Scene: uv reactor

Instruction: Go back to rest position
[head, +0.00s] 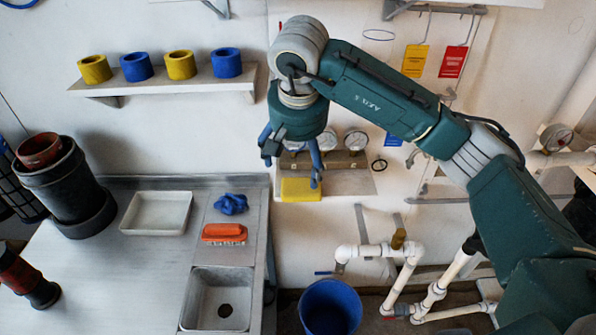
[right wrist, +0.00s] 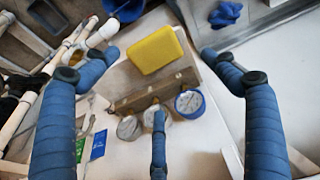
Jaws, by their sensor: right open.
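My right gripper (head: 290,171) hangs from the teal arm that comes in from the right in the head view. Its blue-wrapped fingers (right wrist: 160,85) are spread and empty in the right wrist view. A yellow block (head: 301,189) lies on a small wall shelf just below and beyond the fingers; it also shows between them in the right wrist view (right wrist: 155,50). I cannot see contact between the fingers and the block. My left gripper is not in view.
Gauges (head: 355,140) stand along the back of the small shelf. A wall shelf (head: 165,87) at left holds several yellow and blue rings. The counter (head: 110,260) bears a white tray (head: 156,213), an orange brush (head: 224,233) and a sink (head: 216,300). A blue bucket (head: 330,307) and white pipes (head: 410,270) are below.

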